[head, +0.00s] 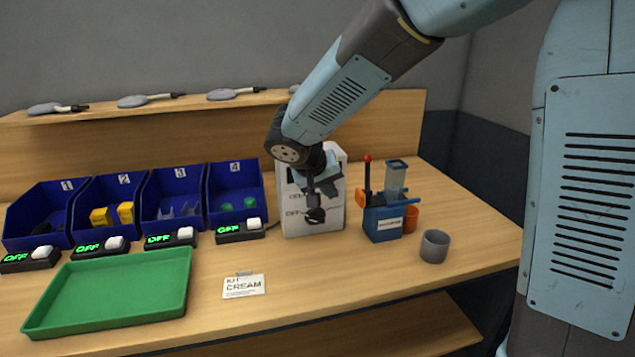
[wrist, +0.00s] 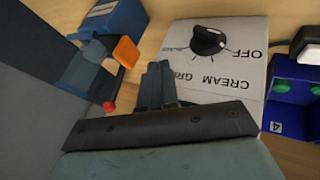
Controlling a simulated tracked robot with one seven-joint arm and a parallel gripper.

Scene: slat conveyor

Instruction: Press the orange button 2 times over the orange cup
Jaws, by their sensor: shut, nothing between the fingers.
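The orange button (head: 362,199) is on the left side of a small blue dispenser (head: 384,224) with a clear hopper and a red-tipped lever. The orange button also shows in the wrist view (wrist: 126,51), beside the blue body (wrist: 116,17). The orange cup (head: 411,217) stands on the bench close to the dispenser's right side, partly hidden by it; I cannot make it out in the wrist view. My gripper (head: 325,190) is shut and empty, in front of the white box and left of the dispenser. Its closed fingers (wrist: 158,72) show in the wrist view, apart from the button.
The white box (head: 330,222) has a black knob (wrist: 209,42) and the words OFF and CREAM. A grey cup (head: 435,247) stands front right. A green tray (head: 110,292), a card (head: 244,287), blue bins (head: 236,190) and switches fill the left.

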